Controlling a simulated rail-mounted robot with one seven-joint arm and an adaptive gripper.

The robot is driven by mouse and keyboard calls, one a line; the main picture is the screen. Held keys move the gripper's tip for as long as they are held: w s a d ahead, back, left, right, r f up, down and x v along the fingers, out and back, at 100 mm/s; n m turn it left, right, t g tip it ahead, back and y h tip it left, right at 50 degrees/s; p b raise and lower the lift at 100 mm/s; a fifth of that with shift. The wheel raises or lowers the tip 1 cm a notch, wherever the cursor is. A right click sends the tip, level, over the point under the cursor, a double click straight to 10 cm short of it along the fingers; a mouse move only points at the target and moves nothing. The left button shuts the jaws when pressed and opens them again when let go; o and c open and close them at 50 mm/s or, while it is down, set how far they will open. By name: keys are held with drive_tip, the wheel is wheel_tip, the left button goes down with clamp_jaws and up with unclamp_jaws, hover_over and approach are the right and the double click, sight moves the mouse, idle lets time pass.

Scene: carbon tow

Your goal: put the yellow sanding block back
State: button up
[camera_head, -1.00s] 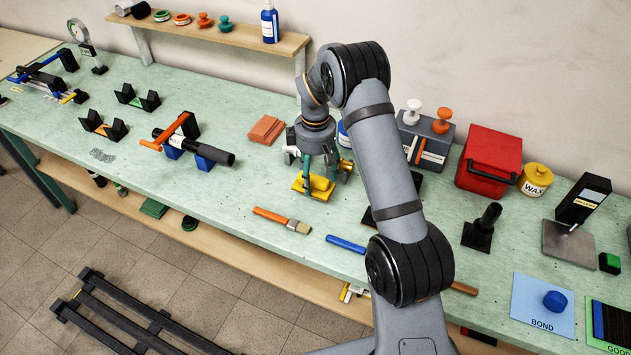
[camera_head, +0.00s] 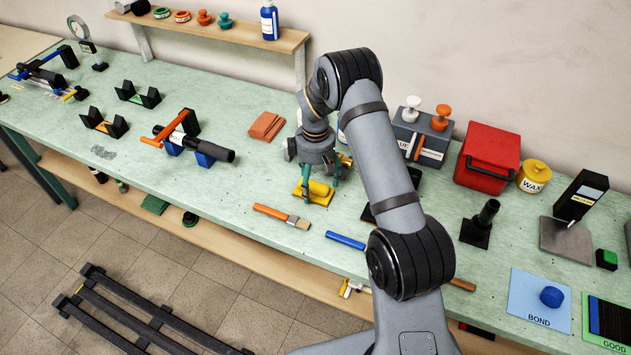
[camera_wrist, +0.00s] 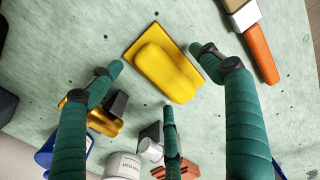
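The yellow sanding block (camera_head: 316,191) lies flat on the green bench, a thick rounded grip on a wider flat base. It also shows in the wrist view (camera_wrist: 168,65), where its whole top is clear. My gripper (camera_head: 320,179) points down just above it. In the wrist view my gripper (camera_wrist: 157,70) has its green fingers spread, one to each side of the block and a third below it in the picture. They are apart from the block and hold nothing. The fingers' exact height over the bench is hard to tell.
A brush with an orange handle (camera_head: 281,216) lies in front of the block. A terracotta stack (camera_head: 266,126) lies behind left. A yellow-and-black item (camera_wrist: 103,120) is close by in the wrist view. A grey box (camera_head: 423,137) and red box (camera_head: 487,156) stand right.

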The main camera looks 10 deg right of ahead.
sight(315, 181)
drive_tip(key=shift+o, duration=0.4)
drive_tip(key=shift+r, duration=0.3)
drive_tip(key=shift+w+r, duration=0.1)
drive_tip(key=shift+r, duration=0.2)
wheel_tip(315, 181, up, 11)
drive_tip(key=b, duration=0.2)
drive_tip(key=shift+c, duration=0.3)
idle(0.7)
